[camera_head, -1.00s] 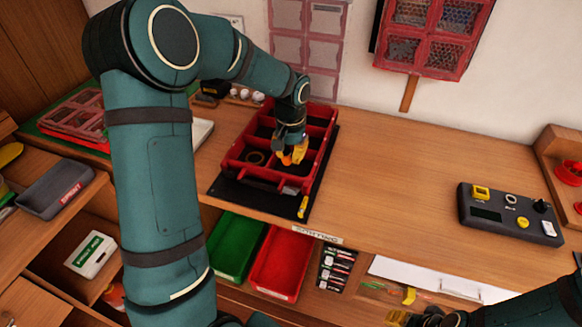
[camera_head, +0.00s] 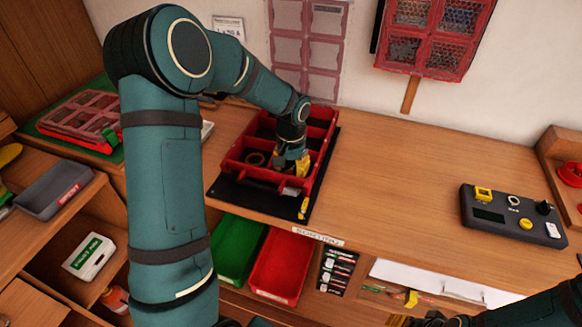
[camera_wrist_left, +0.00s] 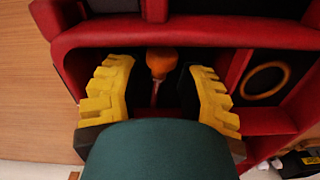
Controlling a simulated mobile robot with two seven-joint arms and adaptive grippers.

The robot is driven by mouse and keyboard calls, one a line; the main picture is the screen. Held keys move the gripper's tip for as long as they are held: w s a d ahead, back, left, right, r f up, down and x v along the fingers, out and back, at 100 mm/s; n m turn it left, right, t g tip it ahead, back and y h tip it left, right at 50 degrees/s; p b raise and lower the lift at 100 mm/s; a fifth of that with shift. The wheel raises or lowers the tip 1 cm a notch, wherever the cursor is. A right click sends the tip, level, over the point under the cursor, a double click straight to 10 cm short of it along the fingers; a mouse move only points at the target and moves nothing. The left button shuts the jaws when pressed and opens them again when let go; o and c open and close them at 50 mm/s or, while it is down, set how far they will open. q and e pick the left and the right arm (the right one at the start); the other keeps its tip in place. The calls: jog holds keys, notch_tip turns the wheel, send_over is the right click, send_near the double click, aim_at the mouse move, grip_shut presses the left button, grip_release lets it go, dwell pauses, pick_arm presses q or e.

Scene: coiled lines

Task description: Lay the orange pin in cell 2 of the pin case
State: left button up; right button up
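The pin case is a red divided tray (camera_head: 322,127) on a black mat on the bench. My left gripper (camera_head: 291,163) reaches down into one of its front cells. In the left wrist view the orange pin (camera_wrist_left: 162,62) lies inside the cell between the two yellow fingers (camera_wrist_left: 158,95), which stand apart with a gap on both sides of it. My left gripper is open. In the head view the pin is hidden by the gripper. No cell numbers are readable. My right gripper (camera_head: 404,309) is low at the right, its yellow tips apart and empty.
A tan ring (camera_wrist_left: 265,80) lies in the neighbouring cell. Red dividers and walls stand close around my left fingers. A grey control box (camera_head: 511,215) sits on the right of the bench. Green (camera_head: 239,221) and red bins (camera_head: 305,240) are below the front edge. The bench middle is clear.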

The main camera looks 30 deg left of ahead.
pick_arm(q)
jog(key=shift+r, duration=0.25)
notch_tip(320, 180, up, 12)
jog(key=p, duration=0.2)
jog(key=shift+f, duration=0.1)
dwell(0.5)
